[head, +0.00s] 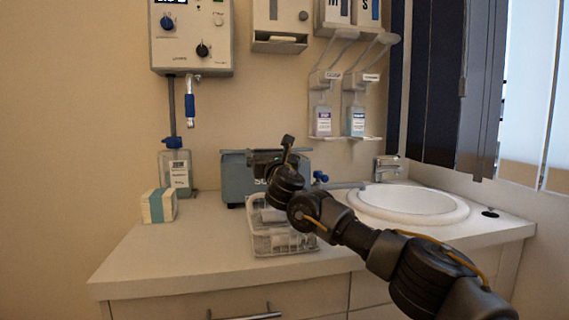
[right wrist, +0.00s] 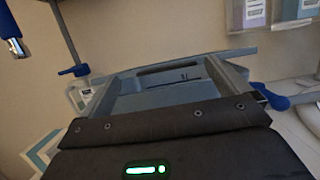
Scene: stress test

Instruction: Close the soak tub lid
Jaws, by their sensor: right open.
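The soak tub (head: 234,182) is a blue-grey box on the counter against the wall, partly hidden behind my right arm. A thin grey edge at its top (head: 232,152) looks like part of the lid; how far the lid stands open is unclear. In the right wrist view a blue-grey panel with a dark slot (right wrist: 170,72) and side walls (right wrist: 222,77) fills the middle, beyond the dark gripper body. My right gripper (head: 272,158) is open at the tub's upper front; I cannot tell whether it touches. My left gripper is out of view.
A wire basket (head: 283,242) stands in front of the tub, below my right arm. A sink (head: 410,203) is at the right. A bottle with a blue cap (head: 176,170) and a small box (head: 158,206) stand at the left. The counter's front left (head: 180,255) is clear.

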